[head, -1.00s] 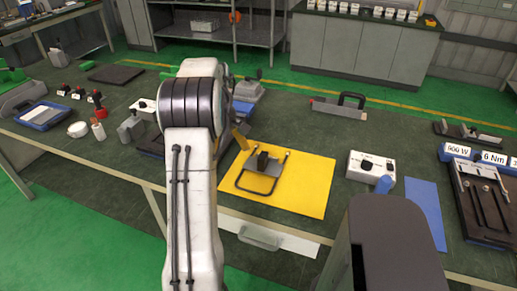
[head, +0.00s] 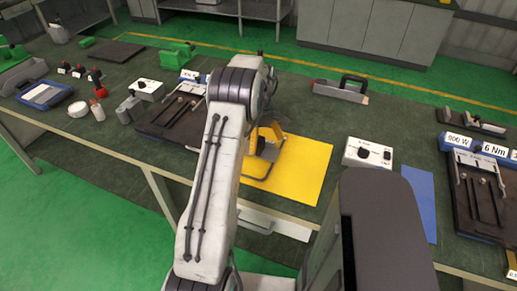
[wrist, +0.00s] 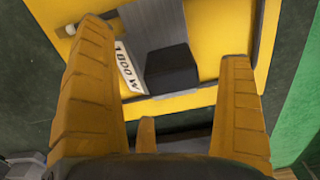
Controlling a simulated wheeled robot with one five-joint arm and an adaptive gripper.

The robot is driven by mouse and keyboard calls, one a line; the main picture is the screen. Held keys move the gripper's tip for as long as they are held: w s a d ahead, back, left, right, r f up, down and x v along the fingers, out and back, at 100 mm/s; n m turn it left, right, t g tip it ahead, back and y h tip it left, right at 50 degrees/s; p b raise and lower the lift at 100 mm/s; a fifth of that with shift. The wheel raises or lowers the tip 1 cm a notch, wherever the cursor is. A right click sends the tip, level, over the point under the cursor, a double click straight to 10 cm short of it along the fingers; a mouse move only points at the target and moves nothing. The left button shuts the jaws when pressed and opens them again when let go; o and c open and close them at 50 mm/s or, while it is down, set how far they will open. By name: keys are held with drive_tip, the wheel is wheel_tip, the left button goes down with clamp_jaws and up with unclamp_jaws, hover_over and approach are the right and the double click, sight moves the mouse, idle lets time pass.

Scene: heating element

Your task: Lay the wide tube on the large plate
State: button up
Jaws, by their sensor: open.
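A dark plate with rods (head: 165,122) lies left of my arm, partly hidden. Another (head: 478,205) lies at the right edge; I cannot tell which is the large plate.
A white control box (head: 368,153) and a blue mat (head: 418,195) lie right of the yellow mat. A black-handled tool (head: 342,90) stands behind. A second white box (head: 147,89), a blue tray (head: 45,95) and small bottles are at left.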

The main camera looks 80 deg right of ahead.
drive_tip(key=shift+f, duration=1.05)
drive_tip(key=shift+r, duration=0.1)
clamp_jaws()
